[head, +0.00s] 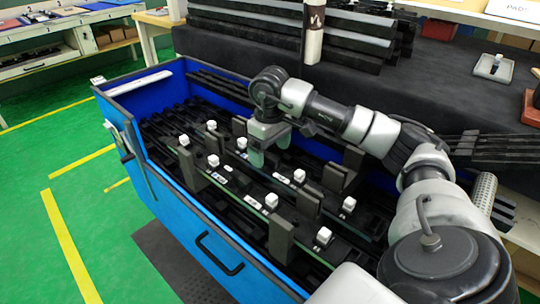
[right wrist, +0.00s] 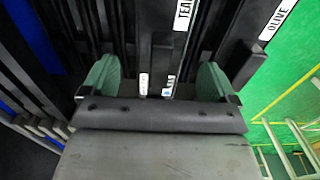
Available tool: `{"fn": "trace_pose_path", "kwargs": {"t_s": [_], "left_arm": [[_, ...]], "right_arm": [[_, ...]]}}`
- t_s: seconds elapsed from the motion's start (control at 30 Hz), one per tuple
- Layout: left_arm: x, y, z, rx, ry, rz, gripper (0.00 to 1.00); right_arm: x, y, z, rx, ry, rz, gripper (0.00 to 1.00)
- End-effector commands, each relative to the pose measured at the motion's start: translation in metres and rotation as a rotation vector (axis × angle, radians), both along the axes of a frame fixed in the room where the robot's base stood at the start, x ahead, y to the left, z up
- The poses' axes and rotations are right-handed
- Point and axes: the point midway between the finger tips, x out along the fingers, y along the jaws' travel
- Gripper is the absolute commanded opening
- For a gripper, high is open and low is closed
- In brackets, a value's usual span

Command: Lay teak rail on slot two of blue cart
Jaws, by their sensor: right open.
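The blue cart (head: 215,240) stands in the head view, with dark rails, upright dark blocks and several white cubes inside. My right gripper (head: 270,147) is over the cart's middle, fingers pointing down. In the right wrist view its green fingertips (right wrist: 157,80) are wide apart, with nothing held between them. A white label starting "TEA" (right wrist: 184,14), cut off by the top edge, lies among dark bars ahead of the fingers. An "OLIVE" label (right wrist: 277,19) is to its right. I cannot tell which bar is teak in the head view, nor which slot is two. My left gripper is out of view.
A dark-covered table (head: 425,75) behind the cart carries stacked dark bars (head: 335,25). A grey tray (head: 493,68) is at its right. Green floor with yellow lines (head: 70,245) is open left of the cart. The cart's upright blocks stand close around my right gripper.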

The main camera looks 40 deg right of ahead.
Motion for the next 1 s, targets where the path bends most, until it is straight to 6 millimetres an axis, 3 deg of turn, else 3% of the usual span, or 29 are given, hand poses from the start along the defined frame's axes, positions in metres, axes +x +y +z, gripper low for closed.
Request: {"fn": "trace_pose_path", "kwargs": {"t_s": [0.1,0.4,0.6,1.0], "left_arm": [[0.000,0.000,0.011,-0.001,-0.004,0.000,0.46],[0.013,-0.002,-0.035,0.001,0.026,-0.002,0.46],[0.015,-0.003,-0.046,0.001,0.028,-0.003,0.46],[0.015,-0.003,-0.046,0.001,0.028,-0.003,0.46]], "right_arm": [[0.001,0.000,0.032,-0.001,-0.005,0.000,0.89],[0.001,0.000,0.083,0.001,-0.001,0.000,0.89],[0.000,0.000,0.093,0.001,0.001,0.000,0.89],[0.000,0.000,0.093,0.000,0.001,-0.001,0.89]]}}
